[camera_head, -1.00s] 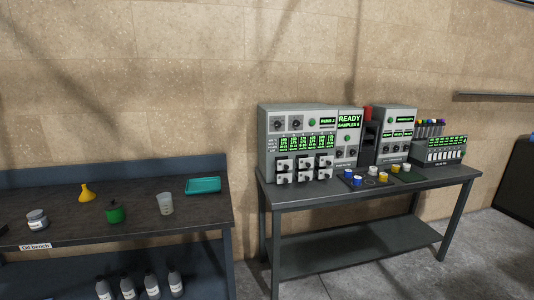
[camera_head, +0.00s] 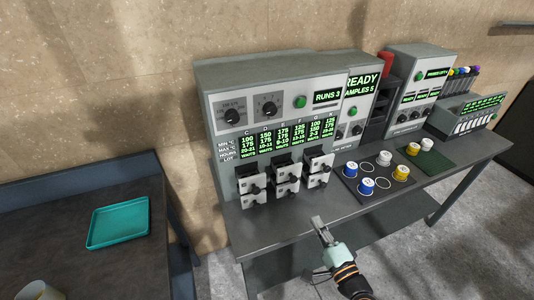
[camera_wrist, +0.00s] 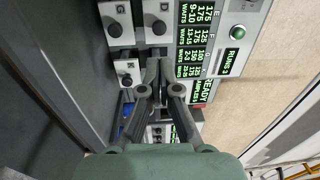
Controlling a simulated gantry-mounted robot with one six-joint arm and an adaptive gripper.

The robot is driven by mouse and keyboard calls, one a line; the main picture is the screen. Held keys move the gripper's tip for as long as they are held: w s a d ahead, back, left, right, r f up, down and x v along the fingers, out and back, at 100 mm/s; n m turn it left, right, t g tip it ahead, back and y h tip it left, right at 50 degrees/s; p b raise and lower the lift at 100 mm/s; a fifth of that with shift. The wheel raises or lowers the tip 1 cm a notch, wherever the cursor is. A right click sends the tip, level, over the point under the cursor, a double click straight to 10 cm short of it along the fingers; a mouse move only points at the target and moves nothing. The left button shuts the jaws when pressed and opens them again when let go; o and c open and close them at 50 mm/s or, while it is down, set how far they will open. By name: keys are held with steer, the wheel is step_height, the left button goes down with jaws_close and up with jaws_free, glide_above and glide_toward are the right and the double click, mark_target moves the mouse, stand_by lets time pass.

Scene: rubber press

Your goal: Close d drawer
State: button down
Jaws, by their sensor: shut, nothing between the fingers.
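The grey machine (camera_head: 262,78) on the right-hand bench has two rows of white-fronted drawers with black knobs below its green displays. An upper left drawer (camera_head: 247,185), an upper middle drawer (camera_head: 283,175) and other drawers stand out from the machine body.
A dark mat (camera_head: 352,187) with several coloured jars lies right of the drawers, and a green mat (camera_head: 440,150) beyond it. A second machine (camera_head: 425,75) and a tube rack stand at the right. A teal tray (camera_head: 118,222) lies on the left bench.

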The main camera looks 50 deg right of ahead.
glide_toward(294, 182)
steer(key=b+x, duration=0.1)
steer(key=x, duration=0.6)
steer(key=shift+w, duration=0.1)
stand_by(0.3)
